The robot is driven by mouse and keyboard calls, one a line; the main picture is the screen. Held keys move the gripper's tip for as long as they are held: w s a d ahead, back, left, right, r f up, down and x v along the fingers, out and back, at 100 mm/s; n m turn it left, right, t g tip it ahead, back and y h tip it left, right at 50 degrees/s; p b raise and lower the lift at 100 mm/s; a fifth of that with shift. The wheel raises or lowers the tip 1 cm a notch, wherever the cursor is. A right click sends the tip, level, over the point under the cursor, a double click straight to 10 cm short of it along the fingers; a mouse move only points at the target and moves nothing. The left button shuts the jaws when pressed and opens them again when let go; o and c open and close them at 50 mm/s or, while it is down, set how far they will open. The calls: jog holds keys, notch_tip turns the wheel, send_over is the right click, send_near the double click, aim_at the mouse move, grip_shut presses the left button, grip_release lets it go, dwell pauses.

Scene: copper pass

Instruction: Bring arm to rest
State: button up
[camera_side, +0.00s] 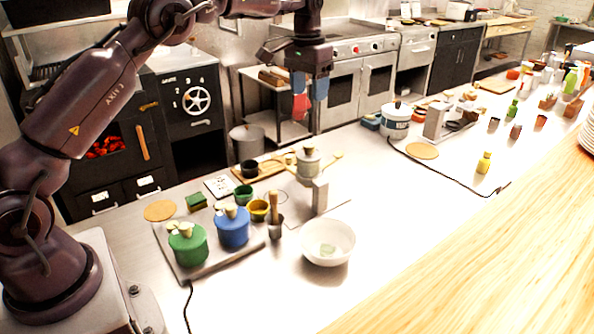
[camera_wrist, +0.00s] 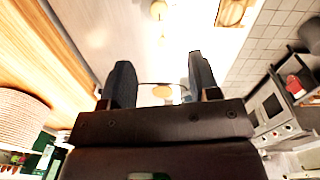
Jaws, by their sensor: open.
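My gripper (camera_side: 309,90) hangs in the air above the metal counter (camera_side: 385,220) in the side view, its fingers pointing down. In the wrist view my gripper (camera_wrist: 157,85) has its two dark fingers wide apart with nothing between them. It is clear of all objects. My arm reaches in from the left at the top of the side view.
Below stand a green pot (camera_side: 188,246), a blue pot (camera_side: 232,228), a white bowl (camera_side: 328,243) and a grey scale-like device (camera_side: 320,195). A white rice cooker (camera_side: 397,120) and a yellow bottle (camera_side: 484,163) stand further right. The counter's middle is mostly clear.

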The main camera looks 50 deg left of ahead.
jog(key=s+d+r+t, duration=0.1)
jog(key=s+d, duration=0.3)
jog(key=s, duration=0.7)
jog(key=s+d+r+m+t, duration=0.1)
jog(key=s+d+r+t, duration=0.1)
jog(key=s, duration=0.9)
jog(key=s+d+r+t, duration=0.2)
jog(key=s+d, duration=0.4)
jog(key=s, duration=0.6)
jog(key=shift+r+m, duration=0.3)
jog(key=shift+r, duration=0.55)
